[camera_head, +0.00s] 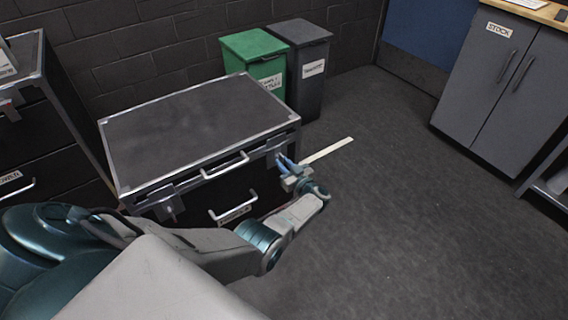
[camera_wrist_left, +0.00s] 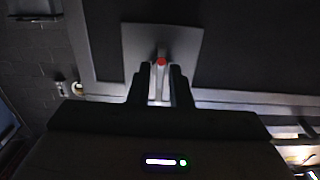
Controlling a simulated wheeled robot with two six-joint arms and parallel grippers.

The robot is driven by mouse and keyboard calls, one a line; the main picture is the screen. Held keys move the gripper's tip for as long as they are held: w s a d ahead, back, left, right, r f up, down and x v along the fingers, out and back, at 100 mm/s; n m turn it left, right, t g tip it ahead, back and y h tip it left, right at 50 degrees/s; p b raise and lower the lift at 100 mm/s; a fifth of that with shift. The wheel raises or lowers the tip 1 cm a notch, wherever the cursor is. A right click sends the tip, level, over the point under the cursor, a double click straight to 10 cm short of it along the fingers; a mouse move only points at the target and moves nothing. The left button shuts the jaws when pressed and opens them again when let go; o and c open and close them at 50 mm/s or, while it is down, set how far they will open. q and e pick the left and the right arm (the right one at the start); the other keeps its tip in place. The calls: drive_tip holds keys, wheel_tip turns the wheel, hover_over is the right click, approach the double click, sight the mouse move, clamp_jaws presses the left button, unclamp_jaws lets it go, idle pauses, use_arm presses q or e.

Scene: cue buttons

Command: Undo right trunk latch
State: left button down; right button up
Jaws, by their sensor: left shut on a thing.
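The trunk (camera_head: 200,125) has a dark lid with metal edging, and the lid is down. Its right latch (camera_head: 279,153) is at the front right corner. In the left wrist view the latch plate (camera_wrist_left: 186,45) is light grey, with a red-tipped lever (camera_wrist_left: 159,72) standing between my fingers. My left gripper (camera_head: 284,163) is at this latch, shut on the lever; it also shows in the left wrist view (camera_wrist_left: 158,88). The left latch (camera_head: 168,209) sits on the trunk's front, partly near my arm. My right gripper is not in view.
A lid handle (camera_head: 225,166) and a lower front handle (camera_head: 233,211) stick out of the trunk. A green bin (camera_head: 252,52) and a dark bin (camera_head: 306,55) stand behind it. A grey cabinet (camera_head: 490,85) is at right.

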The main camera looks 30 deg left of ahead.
use_arm(q)
drive_tip(key=shift+f, duration=0.1)
drive_tip(key=c, duration=1.6)
unclamp_jaws()
drive_tip(key=shift+o, duration=0.2)
